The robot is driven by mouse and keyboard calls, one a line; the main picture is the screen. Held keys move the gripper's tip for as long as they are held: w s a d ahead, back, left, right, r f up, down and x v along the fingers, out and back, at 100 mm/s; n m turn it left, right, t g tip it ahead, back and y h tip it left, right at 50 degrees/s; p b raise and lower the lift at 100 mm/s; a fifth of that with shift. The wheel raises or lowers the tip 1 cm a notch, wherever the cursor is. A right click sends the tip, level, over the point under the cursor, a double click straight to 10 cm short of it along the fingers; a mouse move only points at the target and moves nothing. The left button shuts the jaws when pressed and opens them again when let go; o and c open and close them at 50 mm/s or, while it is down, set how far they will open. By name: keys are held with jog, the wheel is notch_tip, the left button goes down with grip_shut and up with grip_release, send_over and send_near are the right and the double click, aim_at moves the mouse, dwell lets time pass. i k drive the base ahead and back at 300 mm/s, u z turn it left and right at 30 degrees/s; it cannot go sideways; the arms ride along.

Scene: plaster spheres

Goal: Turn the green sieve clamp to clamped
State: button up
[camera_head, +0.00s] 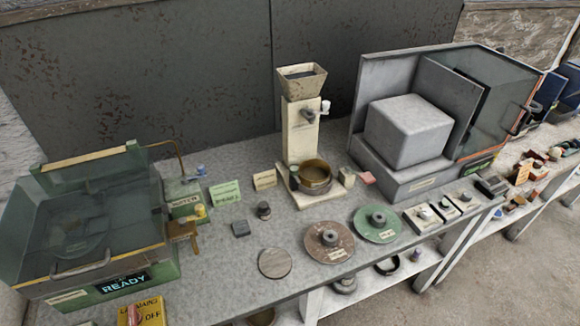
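A cream stand with a hopper (301,80) on top stands at the middle back of the bench. A round brass-coloured sieve (316,180) sits at its foot. A small dark green part (294,173) at the left edge of the sieve looks like the green sieve clamp. It is too small to tell whether it is clamped or open. A cream block (346,177) stands at the right side of the sieve, with a pink piece (367,178) beside it. My gripper is not in view.
A green glass-lidded machine reading READY (122,283) stands at left. A grey cabinet (409,130) stands at right. A brown disc (329,242), a green disc (376,223) and a grey disc (275,263) lie in front of the stand. A grey block (241,229) and a dark knob (263,210) are nearby.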

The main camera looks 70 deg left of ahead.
aim_at(294, 169)
jog(key=u, duration=0.1)
jog(key=k, duration=1.3)
jog(key=u, duration=1.75)
jog(key=i, duration=0.95)
